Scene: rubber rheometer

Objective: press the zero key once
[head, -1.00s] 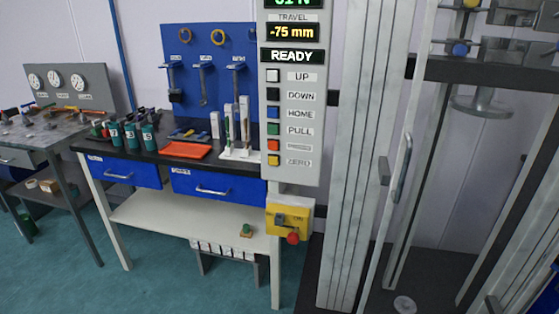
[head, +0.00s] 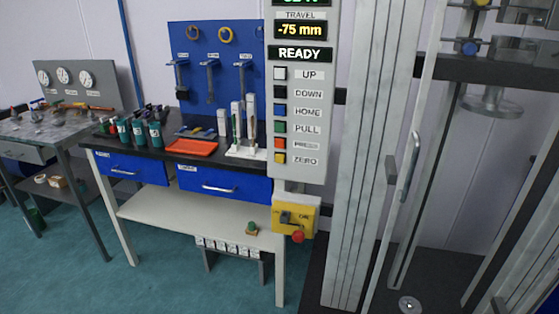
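The control panel (head: 325,110) is a tall grey box at the upper middle of the head view. Its zero key (head: 280,158) is a small yellow square at the bottom of the key column, left of the ZERO label. Above it are the orange, green PULL, blue HOME, black DOWN and white UP keys. The display (head: 300,30) reads travel -75 mm, and a line below reads READY. The top readout is cut off by the frame edge. Neither of my grippers shows in the head view.
A yellow switch box (head: 309,215) with a red knob hangs below the panel. The testing machine frame with a glazed door and handle (head: 411,165) stands at right. A black-topped bench (head: 150,151) with tools, blue drawers and a red tray is at left. The teal floor in front is clear.

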